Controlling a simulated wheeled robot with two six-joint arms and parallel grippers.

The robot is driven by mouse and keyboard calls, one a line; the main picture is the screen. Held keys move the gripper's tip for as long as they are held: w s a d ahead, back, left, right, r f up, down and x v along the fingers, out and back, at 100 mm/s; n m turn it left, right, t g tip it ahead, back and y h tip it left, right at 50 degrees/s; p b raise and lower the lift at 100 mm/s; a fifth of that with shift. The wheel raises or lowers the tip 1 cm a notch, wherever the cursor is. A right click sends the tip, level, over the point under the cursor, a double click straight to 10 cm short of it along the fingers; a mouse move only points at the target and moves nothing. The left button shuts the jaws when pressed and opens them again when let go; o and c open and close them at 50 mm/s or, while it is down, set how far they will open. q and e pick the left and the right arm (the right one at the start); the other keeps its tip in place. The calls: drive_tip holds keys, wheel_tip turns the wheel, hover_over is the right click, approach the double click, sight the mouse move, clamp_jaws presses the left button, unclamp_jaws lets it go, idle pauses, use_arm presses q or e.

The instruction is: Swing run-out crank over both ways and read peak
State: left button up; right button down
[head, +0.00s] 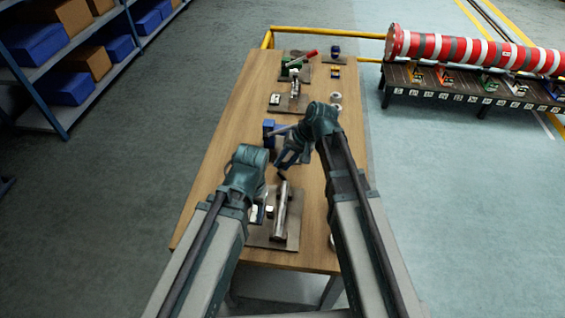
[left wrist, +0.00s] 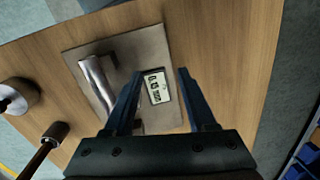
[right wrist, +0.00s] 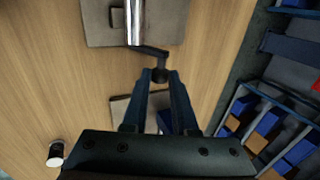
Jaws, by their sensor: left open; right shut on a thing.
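The run-out fixture stands at the near end of the bench, with a shiny shaft (head: 281,208) on a brown base plate (head: 292,238). The shaft and plate also show in the left wrist view. A small pale gauge (left wrist: 158,87) with dark digits sits on the plate; its figures are too small to read surely. My left gripper (left wrist: 160,76) is open, its fingers either side of the gauge in that view. My right gripper (right wrist: 161,74) is shut on the dark knob (right wrist: 160,77) of the crank (right wrist: 150,51), which extends from the shaft's end.
Farther along the bench stand a blue part (head: 269,130) and other fixtures on plates (head: 289,103). A pale cylinder (left wrist: 18,96) and a dark-headed tool (left wrist: 37,153) lie beside the fixture. Blue shelving (head: 75,75) stands left; a red-and-white striped cylinder (head: 470,50) lies right.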

use_arm(q)
drive_tip(key=shift+f, duration=0.3)
use_arm(e)
drive_tip(key=shift+s+d, duration=0.15)
drive_tip(key=shift+d, duration=0.2)
use_arm(q)
drive_tip(key=shift+d, duration=0.1)
use_arm(e)
drive_tip(key=c, duration=0.7)
unclamp_jaws()
drive_tip(key=shift+y, duration=0.3)
use_arm(q)
drive_tip(key=shift+r, duration=0.1)
use_arm(e)
drive_tip(key=shift+r, duration=0.1)
use_arm(q)
drive_tip(key=shift+r, duration=0.25)
use_arm(e)
drive_tip(key=shift+r, duration=0.2)
use_arm(q)
wheel_tip(320, 180, up, 12)
drive_tip(key=p, duration=1.1)
drive_tip(key=shift+f+p, duration=0.25)
drive_tip(key=shift+p, duration=0.15)
use_arm(e)
drive_tip(key=shift+v, duration=6.65)
drive_tip(key=shift+d+f, duration=0.1)
